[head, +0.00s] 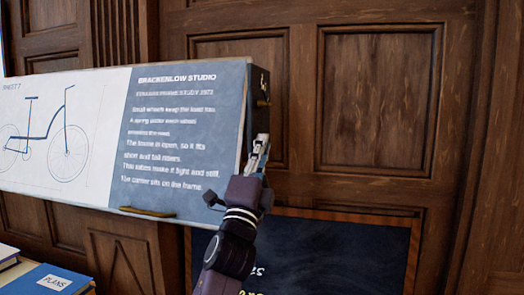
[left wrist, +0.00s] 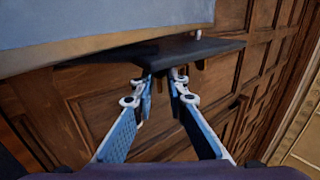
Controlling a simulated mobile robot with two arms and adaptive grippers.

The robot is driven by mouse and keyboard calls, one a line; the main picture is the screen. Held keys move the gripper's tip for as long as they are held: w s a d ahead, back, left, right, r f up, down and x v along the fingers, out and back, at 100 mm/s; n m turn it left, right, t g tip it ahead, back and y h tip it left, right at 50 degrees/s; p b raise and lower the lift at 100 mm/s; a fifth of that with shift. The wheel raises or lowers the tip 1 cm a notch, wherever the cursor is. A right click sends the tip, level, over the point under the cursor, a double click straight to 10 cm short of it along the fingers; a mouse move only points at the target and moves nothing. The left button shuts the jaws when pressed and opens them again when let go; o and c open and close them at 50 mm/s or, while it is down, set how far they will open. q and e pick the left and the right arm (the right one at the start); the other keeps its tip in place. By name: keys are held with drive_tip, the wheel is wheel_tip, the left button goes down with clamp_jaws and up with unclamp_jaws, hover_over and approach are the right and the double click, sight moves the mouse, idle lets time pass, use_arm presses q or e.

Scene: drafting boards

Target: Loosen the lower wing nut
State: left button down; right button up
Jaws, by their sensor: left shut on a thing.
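The drafting board (head: 190,160) stands tilted, with a dark side face (head: 257,85) at its right end. A brass upper wing nut (head: 263,103) sticks out of that face. My left gripper (head: 259,150) is at the same face, below the upper nut. In the left wrist view its fingers (left wrist: 164,80) are closed in under the dark side plate (left wrist: 150,55). They are shut on a small part, which I take from its place to be the lower wing nut; fingertips and shadow mostly hide it. My right gripper is in neither view.
A brass-coloured ledge (head: 147,212) is on the board's lower edge. A framed dark chalkboard (head: 330,255) stands behind my left arm. A blue book marked PLANS (head: 45,280) lies at lower left. Wood panelling (head: 380,100) fills the back; the space right of the board is clear.

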use_arm(q)
drive_tip(key=shift+f, duration=0.2)
drive_tip(key=c, duration=1.9)
unclamp_jaws()
drive_tip(key=shift+r, duration=0.1)
drive_tip(key=shift+s, duration=0.1)
drive_tip(key=v, duration=1.1)
drive_tip(key=shift+s+f, duration=0.25)
drive_tip(key=shift+s, duration=0.1)
drive_tip(key=shift+a, duration=0.1)
